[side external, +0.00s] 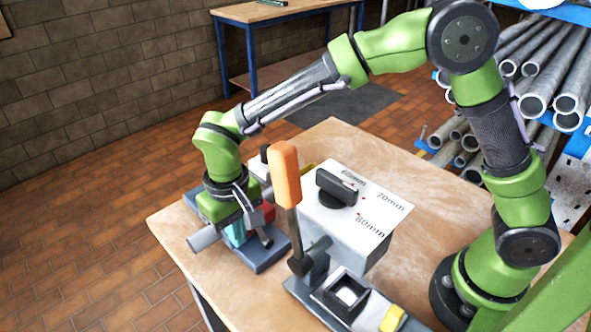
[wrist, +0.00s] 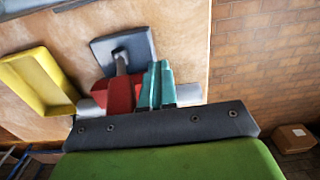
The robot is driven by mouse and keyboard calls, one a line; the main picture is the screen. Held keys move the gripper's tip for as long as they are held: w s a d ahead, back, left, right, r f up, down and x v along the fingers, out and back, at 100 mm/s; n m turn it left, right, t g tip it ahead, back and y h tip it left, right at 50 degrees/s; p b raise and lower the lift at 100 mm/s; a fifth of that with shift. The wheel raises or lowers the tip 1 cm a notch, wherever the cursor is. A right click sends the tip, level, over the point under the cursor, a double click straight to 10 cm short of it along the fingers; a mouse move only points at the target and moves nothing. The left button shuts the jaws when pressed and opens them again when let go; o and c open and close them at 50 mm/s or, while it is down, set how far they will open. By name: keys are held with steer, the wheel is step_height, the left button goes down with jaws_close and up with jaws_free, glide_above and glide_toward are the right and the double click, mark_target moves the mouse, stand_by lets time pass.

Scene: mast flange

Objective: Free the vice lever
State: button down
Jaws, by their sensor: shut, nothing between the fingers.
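A lever with an orange handle (side external: 285,175) stands nearly upright, its dark pivot low beside the grey box. My gripper (side external: 236,234) is at the left end of the table, to the left of the orange lever and apart from it. Its teal fingers are together, pointing down; they also show in the wrist view (wrist: 160,70). They are close to a red block (side external: 267,216) on a blue-grey base (side external: 262,257); the red block is left of the fingers in the wrist view (wrist: 120,95). A grey cylinder (side external: 205,239) sticks out leftward. I cannot tell whether the fingers touch either.
A grey box (side external: 340,238) with a black knob (side external: 337,187) and millimetre marks stands mid-table. A grey fixture (side external: 345,293) with a yellow part (side external: 392,318) is in front. A yellow tray (wrist: 38,82) lies left in the wrist view. Pipes (side external: 545,85) are racked at right.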

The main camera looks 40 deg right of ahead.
steer(key=shift+d+r, duration=0.15)
steer(key=shift+d, duration=0.7)
steer(key=a+r, duration=0.3)
steer(key=r, duration=0.2)
steer(key=shift+a+r, duration=0.15)
steer(key=shift+a, duration=0.05)
